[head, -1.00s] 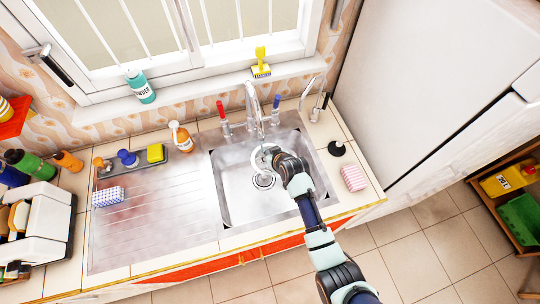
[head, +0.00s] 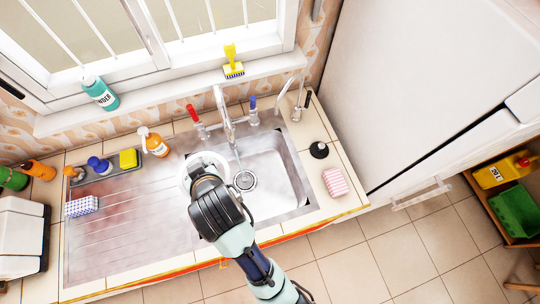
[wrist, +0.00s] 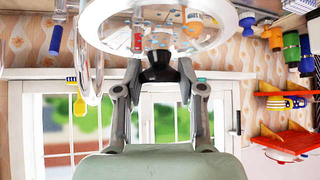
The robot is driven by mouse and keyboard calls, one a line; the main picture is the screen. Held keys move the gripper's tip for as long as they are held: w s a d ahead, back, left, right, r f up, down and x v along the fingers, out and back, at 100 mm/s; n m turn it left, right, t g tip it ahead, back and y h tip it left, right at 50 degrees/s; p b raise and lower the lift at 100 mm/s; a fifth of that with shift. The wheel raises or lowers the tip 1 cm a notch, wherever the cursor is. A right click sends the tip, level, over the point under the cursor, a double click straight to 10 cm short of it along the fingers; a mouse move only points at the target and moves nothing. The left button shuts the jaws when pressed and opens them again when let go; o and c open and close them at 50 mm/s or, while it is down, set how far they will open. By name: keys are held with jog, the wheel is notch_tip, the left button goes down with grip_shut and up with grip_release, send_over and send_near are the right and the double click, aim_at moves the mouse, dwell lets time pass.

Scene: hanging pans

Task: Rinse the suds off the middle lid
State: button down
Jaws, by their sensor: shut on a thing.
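My gripper (head: 204,180) is shut on the black knob (wrist: 158,68) of a round lid. The lid (head: 187,171) is a pale disc in the head view, partly hidden by my gripper, over the left edge of the sink basin (head: 272,165). In the wrist view, the lid (wrist: 100,22) shows clear glass with a pale rim. The spout and lid are apart.
A red-handled valve (head: 193,113) and a blue-handled valve (head: 253,106) flank the tap. An orange bottle (head: 153,142) and a yellow sponge (head: 128,158) stand behind the ribbed drainboard (head: 115,225). A pink sponge (head: 335,181) lies right of the basin. The basin's right half is clear.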

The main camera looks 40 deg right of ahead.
jog(key=shift+a, duration=0.15)
jog(key=shift+r, duration=0.1)
dwell(0.3)
jog(key=shift+s+d+p, duration=0.25)
jog(key=shift+d+p, duration=0.25)
jog(key=shift+d, duration=0.1)
jog(key=shift+w+a+p, duration=0.25)
jog(key=shift+a+p, duration=0.1)
jog(key=shift+a, duration=0.25)
jog(key=shift+s+a+p, duration=0.3)
jog(key=shift+s+p, duration=0.1)
jog(key=shift+s, duration=0.25)
jog(key=shift+s+a+p, duration=0.25)
jog(key=shift+s+p, duration=0.15)
jog(key=shift+s, duration=0.2)
jog(key=shift+s+a+p, duration=0.3)
jog(key=shift+s+a, duration=0.05)
jog(key=shift+s, duration=0.45)
jog(key=shift+s+a+p, duration=0.3)
jog(key=shift+s+a, duration=0.05)
jog(key=shift+s, duration=0.45)
jog(key=shift+s+a+p, duration=0.3)
jog(key=shift+s+a, duration=0.05)
jog(key=shift+s, duration=0.45)
